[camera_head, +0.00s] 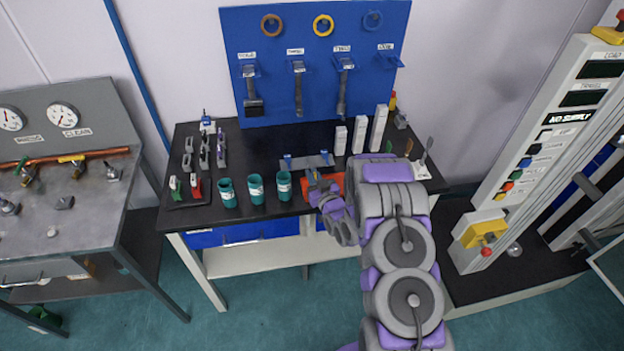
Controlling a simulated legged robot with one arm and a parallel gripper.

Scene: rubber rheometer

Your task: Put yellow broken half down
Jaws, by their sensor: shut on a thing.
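My gripper (314,180) is over the front part of the black bench top (257,148), beside a grey plate with blue clamps (306,161). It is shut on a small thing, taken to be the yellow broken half. The held piece is too small and too covered by the fingers and wrist to make out its shape. I cannot tell whether it touches the bench. An orange-red flat item (337,180) lies right behind my wrist, partly hidden. My arm covers the right part of the bench.
Three teal cups (256,188) stand along the front edge, left of my gripper. Several small clamps (204,150) stand at the left. White blocks (359,134) stand at the back right. A blue board (271,70) with hung tools and rings rises behind. A tall tester (507,165) stands right.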

